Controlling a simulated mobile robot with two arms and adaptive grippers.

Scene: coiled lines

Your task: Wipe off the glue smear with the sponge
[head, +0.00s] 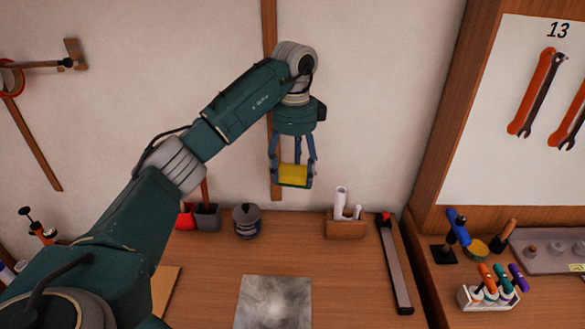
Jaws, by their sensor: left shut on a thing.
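My left gripper (293,172) is shut on a yellow sponge (293,176). It holds the sponge in the air, in front of the wall and above the back of the wooden workbench (210,270). A grey sheet or plate (273,302) lies on the bench at the bottom middle of the head view, below the gripper and cut off by the frame edge. It has a pale, cloudy patch on it, which may be the glue smear. The sponge is well apart from it. My right gripper is not in view.
A grey lidded pot (246,221) and a wooden holder with white rolls (346,226) stand at the bench's back. A long dark bar (396,265) lies to the right. A white rack of screwdrivers (488,297) stands further right. Bench around the sheet is mostly clear.

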